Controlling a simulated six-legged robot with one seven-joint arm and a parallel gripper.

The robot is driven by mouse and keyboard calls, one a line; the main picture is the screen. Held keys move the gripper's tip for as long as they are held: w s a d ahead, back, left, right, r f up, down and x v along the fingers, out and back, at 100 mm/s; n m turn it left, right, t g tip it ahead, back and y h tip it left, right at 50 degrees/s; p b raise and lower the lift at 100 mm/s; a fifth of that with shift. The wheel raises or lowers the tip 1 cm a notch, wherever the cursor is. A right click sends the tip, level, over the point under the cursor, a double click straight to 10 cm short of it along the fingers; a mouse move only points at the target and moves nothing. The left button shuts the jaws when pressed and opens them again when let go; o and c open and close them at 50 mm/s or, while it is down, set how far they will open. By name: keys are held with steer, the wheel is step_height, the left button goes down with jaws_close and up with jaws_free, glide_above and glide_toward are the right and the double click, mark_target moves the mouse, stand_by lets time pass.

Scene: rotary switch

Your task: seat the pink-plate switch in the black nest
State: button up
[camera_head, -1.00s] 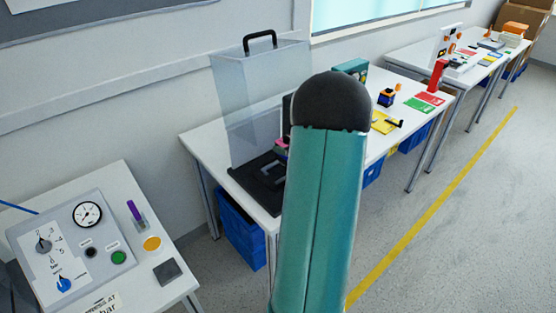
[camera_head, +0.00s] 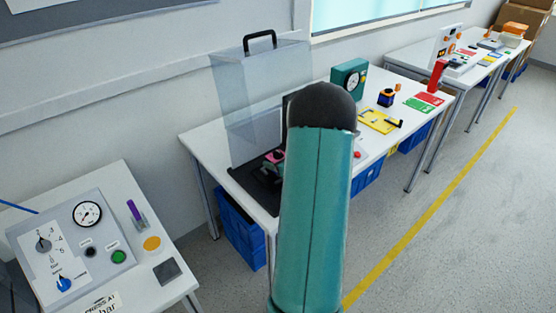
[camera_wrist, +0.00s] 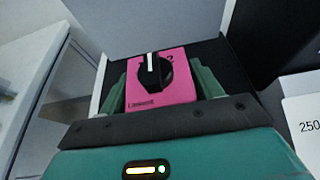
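The pink-plate switch (camera_wrist: 160,90) has a black rotary knob with a white pointer line. In the wrist view it lies between the green fingers of my gripper (camera_wrist: 163,84), which press on its left and right edges. In the head view the pink plate (camera_head: 275,156) shows small, over the black base with the nest (camera_head: 250,182) on the white table. My arm hides the right part of that base. In the wrist view a dark surface (camera_wrist: 220,62) lies behind the plate. I cannot tell whether the switch touches the nest.
A clear guard with a black handle (camera_head: 240,95) stands behind the base. A teal gauge box (camera_head: 349,77), a yellow tray (camera_head: 377,120) and red and green cards lie to the right. A control panel table (camera_head: 90,240) stands at the left front.

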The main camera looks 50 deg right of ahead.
steer(key=shift+o, duration=1.1)
steer(key=shift+r, duration=0.25)
steer(key=v, duration=1.2)
steer(key=shift+s+f, duration=0.1)
steer(key=shift+f, duration=0.05)
